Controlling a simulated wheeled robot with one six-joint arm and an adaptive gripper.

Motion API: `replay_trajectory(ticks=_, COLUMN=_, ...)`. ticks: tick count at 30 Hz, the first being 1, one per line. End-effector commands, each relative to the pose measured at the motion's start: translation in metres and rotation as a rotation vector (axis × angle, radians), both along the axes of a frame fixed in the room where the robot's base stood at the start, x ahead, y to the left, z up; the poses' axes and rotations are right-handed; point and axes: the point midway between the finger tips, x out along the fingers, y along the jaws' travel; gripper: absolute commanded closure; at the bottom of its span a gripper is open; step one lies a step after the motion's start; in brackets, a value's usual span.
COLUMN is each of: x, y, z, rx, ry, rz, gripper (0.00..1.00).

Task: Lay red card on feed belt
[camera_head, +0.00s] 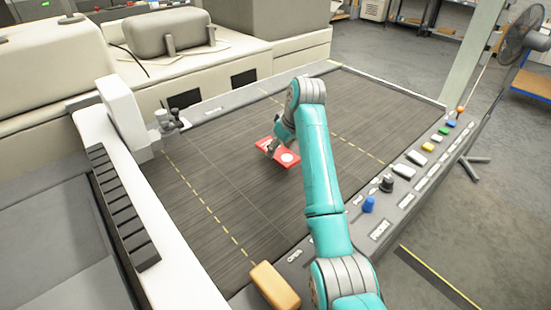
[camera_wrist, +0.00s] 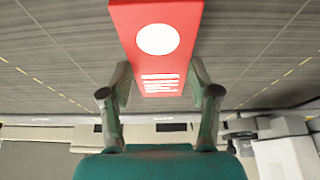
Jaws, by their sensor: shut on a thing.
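The red card (camera_head: 285,159) has a white circle and white print lines on its face. It is over the middle of the dark feed belt (camera_head: 220,190), between the dashed yellow lines. In the wrist view the red card (camera_wrist: 183,15) sits between the two fingers of my gripper (camera_wrist: 160,82), which are shut on its edges. My gripper (camera_head: 276,147) is partly hidden by my teal arm in the head view. I cannot tell whether the card touches the belt or is held just above it.
A control strip with colored buttons (camera_head: 428,147) and a blue knob (camera_head: 369,204) runs along the belt's right side. A tan block (camera_head: 274,286) sits at the near edge. A white rail (camera_head: 165,235) bounds the left. The belt around the card is clear.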

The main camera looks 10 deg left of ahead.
Motion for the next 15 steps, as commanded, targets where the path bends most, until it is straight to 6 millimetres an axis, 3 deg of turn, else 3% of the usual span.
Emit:
replay_trajectory(ticks=10, x=0.0, y=0.0, z=-0.037, rx=0.0, ry=0.0, rz=0.001, gripper=0.6)
replay_trajectory(ticks=15, x=0.0, y=0.0, z=-0.042, rx=0.001, ry=-0.001, rz=0.001, gripper=0.6)
